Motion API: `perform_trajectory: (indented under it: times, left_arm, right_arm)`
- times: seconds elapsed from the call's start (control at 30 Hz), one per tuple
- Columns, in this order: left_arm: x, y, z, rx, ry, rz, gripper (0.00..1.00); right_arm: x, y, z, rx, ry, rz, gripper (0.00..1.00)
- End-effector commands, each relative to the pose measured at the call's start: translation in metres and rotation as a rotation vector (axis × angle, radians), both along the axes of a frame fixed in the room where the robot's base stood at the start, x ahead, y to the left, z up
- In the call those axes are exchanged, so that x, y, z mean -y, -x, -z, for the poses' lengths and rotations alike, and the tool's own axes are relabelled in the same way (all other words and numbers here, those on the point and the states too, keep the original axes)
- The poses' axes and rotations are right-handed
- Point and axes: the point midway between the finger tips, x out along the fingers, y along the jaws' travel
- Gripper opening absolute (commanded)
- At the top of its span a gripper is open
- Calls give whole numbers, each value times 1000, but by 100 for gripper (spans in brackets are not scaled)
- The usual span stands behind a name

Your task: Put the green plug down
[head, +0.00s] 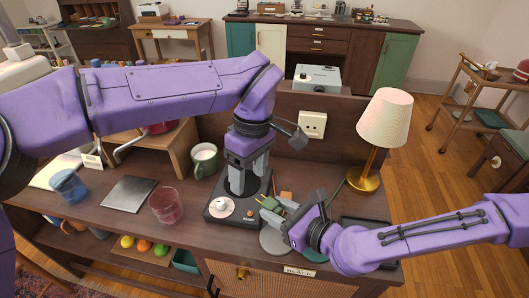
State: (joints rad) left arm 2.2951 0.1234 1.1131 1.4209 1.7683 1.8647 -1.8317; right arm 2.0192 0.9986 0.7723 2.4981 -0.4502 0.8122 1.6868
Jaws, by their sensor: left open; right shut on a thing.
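The green plug (269,204) is at the tips of my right gripper (281,212), which is shut on it just right of a black device (213,217) on the cabinet top. Whether the plug touches the surface I cannot tell. My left gripper (248,183) points down, open, over the back part of the black device, with nothing seen between its fingers. A white knob (225,204) is on the device's front. A double wall socket (312,124) is on the upright panel behind. My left arm hides part of the back of the cabinet.
A lamp (385,118) with a brass base stands at right, a green mug (204,160) left of my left gripper. A pink glass (167,205), a dark flat slab (129,194) and a blue glass (69,186) stand further left. A grey disc (273,243) lies beneath my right gripper.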

Motion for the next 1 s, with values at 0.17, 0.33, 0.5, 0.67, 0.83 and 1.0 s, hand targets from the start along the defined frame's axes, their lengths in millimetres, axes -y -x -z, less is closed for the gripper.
perform_trajectory:
  times: [0.17, 0.33, 0.5, 0.67, 0.83, 1.0]
  left_arm:
    - [31, -20, -26, 61, 96, 147, 66]
    - [34, -22, -13, 66, 105, 170, 66]
    - [34, -21, 26, 64, 105, 168, 66]
    - [33, -21, 61, 65, 103, 166, 66]
    - [33, -21, 84, 65, 103, 165, 66]
    - [33, -22, 91, 67, 104, 164, 66]
  right_arm:
    - [0, 0, 0, 0, 0, 0, 8]
    - [0, 0, 0, 0, 0, 0, 8]
    - [0, 0, 0, 0, 0, 0, 8]
    - [0, 0, 0, 0, 0, 0, 8]
    - [0, 0, 0, 0, 0, 0, 8]
    - [0, 0, 0, 0, 0, 0, 8]
